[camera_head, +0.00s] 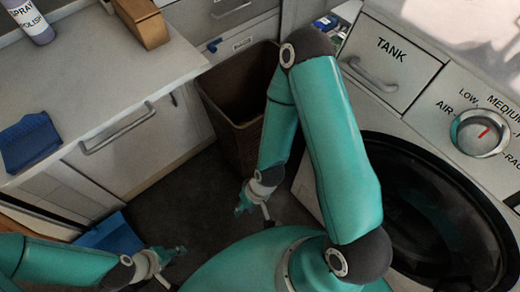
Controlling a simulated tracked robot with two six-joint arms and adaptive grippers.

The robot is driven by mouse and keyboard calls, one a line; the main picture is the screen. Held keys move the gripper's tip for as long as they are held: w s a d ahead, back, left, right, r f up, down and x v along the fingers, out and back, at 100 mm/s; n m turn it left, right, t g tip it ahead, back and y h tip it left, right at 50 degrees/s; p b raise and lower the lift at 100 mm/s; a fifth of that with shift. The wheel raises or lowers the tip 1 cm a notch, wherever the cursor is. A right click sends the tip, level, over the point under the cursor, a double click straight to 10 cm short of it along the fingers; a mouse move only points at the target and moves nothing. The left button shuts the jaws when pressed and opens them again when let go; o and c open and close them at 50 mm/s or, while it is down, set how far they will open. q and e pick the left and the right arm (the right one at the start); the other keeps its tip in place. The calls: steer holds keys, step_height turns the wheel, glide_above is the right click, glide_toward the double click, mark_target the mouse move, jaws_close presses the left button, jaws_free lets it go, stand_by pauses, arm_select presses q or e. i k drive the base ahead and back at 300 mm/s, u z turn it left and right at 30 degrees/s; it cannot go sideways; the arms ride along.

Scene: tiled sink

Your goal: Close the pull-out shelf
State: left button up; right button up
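A narrow shelf edge (346,12) with small coloured packages (325,24) shows at the top, between the brown bin and the white machine. It may be the pull-out shelf; my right arm hides part of that area, and I cannot tell how far out it is. My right gripper (254,213) hangs above the dark floor, in front of the bin, fingers apart and empty. My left gripper (173,267) is low at the bottom left, near the blue dustpan, fingers apart and empty. Neither gripper touches the shelf.
A brown bin (222,100) stands mid-floor. The white machine (430,120) with a TANK drawer (388,62) and round dark door fills the right. A white counter (90,75) with a handled front (118,130) is left. A blue dustpan (113,236) lies on the floor.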

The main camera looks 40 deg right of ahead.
mark_target(94, 74)
steer(key=u, duration=0.05)
steer(key=k, duration=1.55)
steer(key=u, duration=1)
steer(key=i, duration=1.1)
steer(key=z, duration=1.05)
